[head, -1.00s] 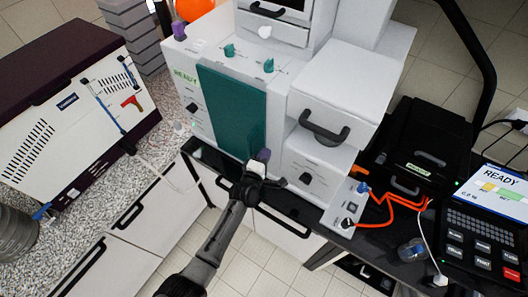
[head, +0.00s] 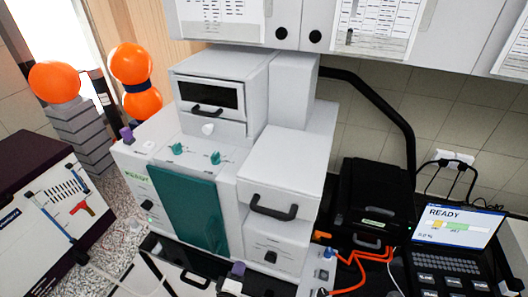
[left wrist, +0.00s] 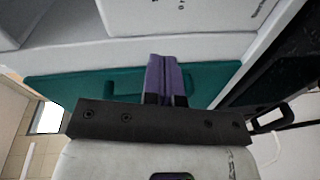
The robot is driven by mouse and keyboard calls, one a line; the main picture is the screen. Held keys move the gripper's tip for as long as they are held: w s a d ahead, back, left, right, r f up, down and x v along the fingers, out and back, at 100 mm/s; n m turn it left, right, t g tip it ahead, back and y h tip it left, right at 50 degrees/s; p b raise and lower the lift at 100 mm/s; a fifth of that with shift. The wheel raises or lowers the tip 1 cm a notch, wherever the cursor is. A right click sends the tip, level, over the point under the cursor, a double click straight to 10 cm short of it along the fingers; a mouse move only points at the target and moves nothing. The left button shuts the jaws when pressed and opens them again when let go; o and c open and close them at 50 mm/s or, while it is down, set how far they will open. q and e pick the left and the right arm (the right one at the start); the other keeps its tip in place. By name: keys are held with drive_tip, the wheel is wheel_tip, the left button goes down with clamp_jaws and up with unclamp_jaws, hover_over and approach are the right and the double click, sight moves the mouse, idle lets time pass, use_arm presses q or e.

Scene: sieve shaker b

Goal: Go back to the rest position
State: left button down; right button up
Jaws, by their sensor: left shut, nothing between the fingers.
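My left gripper (head: 238,269) shows at the bottom edge of the head view, in front of the machine, just below the lower right corner of its teal panel. Its purple fingers are together with nothing between them. In the left wrist view the shut fingers (left wrist: 168,78) point at the teal panel (left wrist: 90,86); I cannot tell the gap. Most of my left arm is cut off below the head view. My right gripper is in neither view.
The white sieve machine (head: 285,165) stands close ahead on the worktop. A laptop-like console (head: 455,235) reading READY, a black case (head: 375,200) and orange cables are at right. A white and maroon box (head: 45,210) stands left. Orange balls (head: 142,103) stand behind.

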use_arm(q)
drive_tip(key=s+d+f+m+g+h, duration=0.25)
drive_tip(key=m+g, duration=0.25)
drive_tip(key=m, duration=0.3)
drive_tip(key=s+a+r+m+g+y, duration=0.2)
drive_tip(key=s+a+r, duration=0.25)
drive_tip(key=s, duration=0.25)
drive_tip(key=s+a+r+m+g+y+p, duration=0.1)
drive_tip(key=s+a+r+m+y, duration=0.15)
drive_tip(key=s+a+r, duration=0.35)
drive_tip(key=s+a+r+m+g+y, duration=0.1)
drive_tip(key=s+a+r+m+g, duration=0.15)
drive_tip(key=s, duration=0.55)
drive_tip(key=s+a+f+g+p, duration=0.1)
drive_tip(key=s+f, duration=0.3)
drive_tip(key=s, duration=0.6)
drive_tip(key=shift+s+a+g, duration=0.3)
drive_tip(key=shift+s+g, duration=0.05)
drive_tip(key=shift+g, duration=0.3)
